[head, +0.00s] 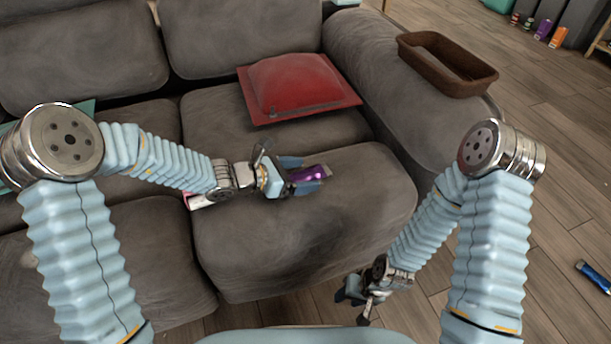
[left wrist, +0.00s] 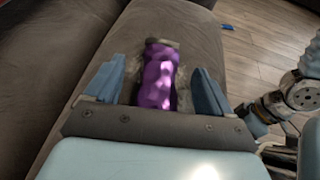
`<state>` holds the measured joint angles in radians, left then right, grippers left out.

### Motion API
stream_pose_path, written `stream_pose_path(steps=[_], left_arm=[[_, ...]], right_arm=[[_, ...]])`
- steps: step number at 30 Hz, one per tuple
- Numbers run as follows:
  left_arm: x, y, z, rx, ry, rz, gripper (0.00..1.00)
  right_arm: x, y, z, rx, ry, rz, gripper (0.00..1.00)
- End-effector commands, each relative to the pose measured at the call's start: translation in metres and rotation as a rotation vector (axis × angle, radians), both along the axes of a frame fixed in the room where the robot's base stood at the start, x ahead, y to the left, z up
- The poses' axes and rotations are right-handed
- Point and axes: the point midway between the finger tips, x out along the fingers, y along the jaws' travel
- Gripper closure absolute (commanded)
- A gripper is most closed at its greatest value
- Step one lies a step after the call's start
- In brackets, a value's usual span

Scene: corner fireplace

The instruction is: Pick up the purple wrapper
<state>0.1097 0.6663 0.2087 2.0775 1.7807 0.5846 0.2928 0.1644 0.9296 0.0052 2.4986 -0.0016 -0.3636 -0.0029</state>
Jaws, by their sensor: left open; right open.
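The purple wrapper (head: 309,173) is a shiny purple piece on the grey sofa's seat cushion. In the left wrist view the purple wrapper (left wrist: 158,78) lies lengthwise between the two blue fingers, with a gap on each side. My left gripper (head: 305,174) is open around it in the head view; it also shows in the left wrist view (left wrist: 155,88). The wrapper's near end is hidden by the gripper's body. My right gripper (head: 358,300) is open and empty, low in front of the sofa, away from the wrapper.
The grey sofa (head: 270,245) fills most of the head view. A red cushion (head: 300,82) lies behind the left gripper. A brown tray (head: 440,68) sits on the armrest. A blue can-like item (head: 594,277) lies on the wooden floor at right. Several items stand at the far right.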

Motion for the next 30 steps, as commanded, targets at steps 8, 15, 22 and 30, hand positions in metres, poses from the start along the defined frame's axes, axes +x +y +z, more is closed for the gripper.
stream_pose_path(steps=[8,15,22,30], left_arm=[[0.000,0.000,0.000,0.000,-0.001,0.000,0.41],[0.000,0.001,0.000,0.000,-0.001,0.000,0.74],[0.000,0.001,0.001,0.000,-0.001,0.000,0.75],[0.000,0.001,0.022,0.001,-0.005,-0.001,0.75]], right_arm=[[0.000,0.000,0.000,0.000,0.000,0.000,0.57],[0.000,0.000,0.000,0.000,0.000,0.000,0.57],[0.000,0.000,0.000,0.000,0.000,0.000,0.57],[0.000,0.001,0.004,0.001,0.000,0.001,0.57]])
